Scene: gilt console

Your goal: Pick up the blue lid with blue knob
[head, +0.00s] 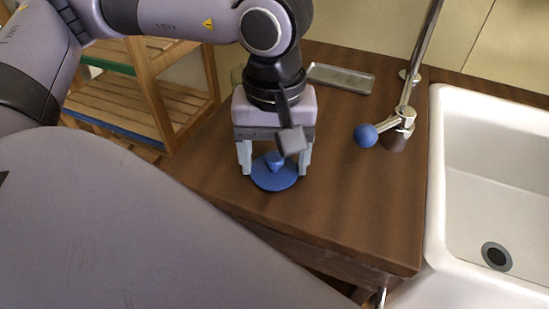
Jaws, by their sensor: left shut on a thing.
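The blue lid (275,182) is a round disc with a blue knob (274,160) standing up from its middle. It is at the left part of the dark wooden counter, near the front edge. My left gripper (274,168) points down over it, with one finger at each side. It is shut on the lid. A grey part of the gripper hides some of the knob. I cannot tell whether the lid touches the wood or is slightly above it. My right gripper is not in view.
A metal tap with a blue ball handle (366,135) stands right of the gripper. A white sink (437,180) is at the right. A small metal tray (340,78) lies behind. A slatted wooden shelf (150,85) stands at the left. The counter (360,210) is clear at front right.

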